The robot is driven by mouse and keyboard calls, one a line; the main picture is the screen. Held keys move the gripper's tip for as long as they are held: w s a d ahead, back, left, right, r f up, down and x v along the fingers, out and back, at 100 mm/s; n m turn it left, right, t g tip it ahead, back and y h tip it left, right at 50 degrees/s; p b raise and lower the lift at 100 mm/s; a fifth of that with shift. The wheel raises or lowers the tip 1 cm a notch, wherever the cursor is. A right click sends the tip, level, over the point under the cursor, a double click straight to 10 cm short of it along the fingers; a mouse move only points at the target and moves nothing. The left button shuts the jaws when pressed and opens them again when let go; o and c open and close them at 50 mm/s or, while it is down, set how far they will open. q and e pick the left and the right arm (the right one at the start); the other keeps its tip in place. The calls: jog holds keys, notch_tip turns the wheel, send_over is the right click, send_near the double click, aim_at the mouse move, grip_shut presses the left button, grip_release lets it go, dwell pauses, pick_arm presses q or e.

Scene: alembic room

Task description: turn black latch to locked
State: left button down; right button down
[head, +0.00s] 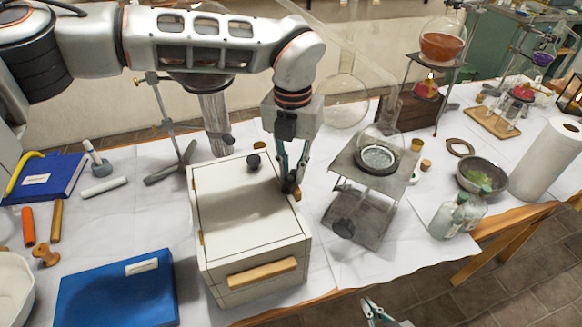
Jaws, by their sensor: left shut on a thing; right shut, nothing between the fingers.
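A cream wooden box (232,218) with a pale wooden handle (262,273) on its front stands on the table in the head view. My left gripper (291,188) reaches down from above to the right edge of the box top. It is shut on a small dark part there, apparently the black latch, which the fingers mostly hide; I cannot tell its turn. A round black knob (254,161) shows near the back of the box top. My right gripper (372,306) is low at the bottom edge, shut and empty, in front of the table and away from the box.
A blue book (118,290) lies close left of the box. A metal stand (372,165) with a glass flask stands close to its right. Glass bottles (447,220), a grey bowl (482,176) and a paper roll (548,160) are further right. White paper covers the table.

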pick_arm(q)
jog(key=m, duration=0.5)
jog(key=shift+s+d+m+p, duration=0.15)
jog(key=shift+d+m+p, duration=0.15)
jog(key=shift+p, duration=0.1)
jog(key=shift+s+d+m+p, duration=0.1)
jog(key=shift+m+p, duration=0.1)
jog(key=shift+m, duration=0.95)
jog(key=shift+s+m+p, duration=0.1)
jog(key=shift+m+p, duration=0.05)
jog(key=shift+m, duration=1)
jog(key=c, duration=2)
grip_release()
jog(key=shift+o, duration=0.2)
jog(key=shift+r, duration=0.1)
notch_tip(320, 180, up, 12)
